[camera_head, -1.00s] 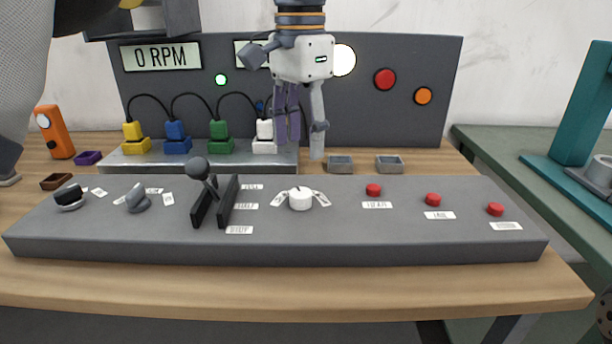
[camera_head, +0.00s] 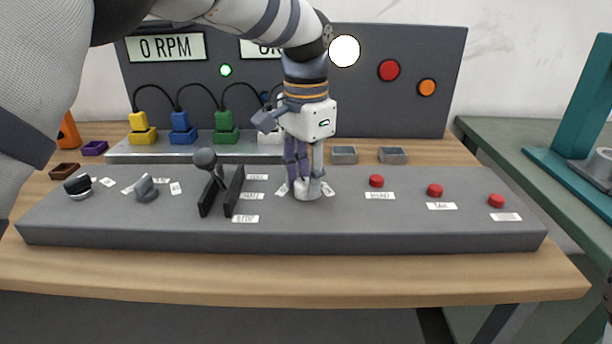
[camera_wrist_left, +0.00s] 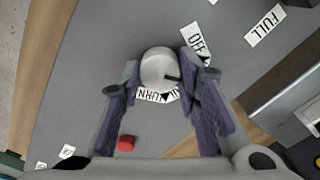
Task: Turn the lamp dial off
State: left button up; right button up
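The lamp dial, a white round knob (camera_head: 308,192), sits near the middle of the grey console; it also shows in the left wrist view (camera_wrist_left: 160,68). A dark pointer line on the knob faces right in that view, between an "OFF" label (camera_wrist_left: 196,40) and a partly covered label (camera_wrist_left: 157,96). My left gripper (camera_head: 305,180) points down over the dial. Its purple-padded fingers (camera_wrist_left: 160,75) are apart, one on each side of the knob; I cannot tell whether they touch it. The round white lamp (camera_head: 344,51) on the back panel looks lit.
The console (camera_head: 400,225) also carries a black lever (camera_head: 206,160) left of the dial, two dark knobs further left, and red buttons (camera_head: 376,181) to the right. Coloured plugs (camera_head: 181,135) and small trays (camera_head: 343,155) stand behind.

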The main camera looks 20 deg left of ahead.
pick_arm(q)
jog(key=shift+o, duration=0.2)
jog(key=shift+n, duration=0.4)
pick_arm(e)
jog(key=shift+w+r, duration=0.15)
pick_arm(q)
jog(key=n, duration=0.2)
jog(key=shift+n+p, duration=0.4)
jog(key=n, duration=0.5)
pick_arm(e)
jog(key=shift+w+r+t, duration=0.3)
jog(key=shift+w+r, duration=0.35)
jog(key=shift+w, duration=0.05)
pick_arm(q)
jog(key=shift+n, duration=0.4)
jog(key=o, duration=1.1)
jog(key=shift+o, duration=0.2)
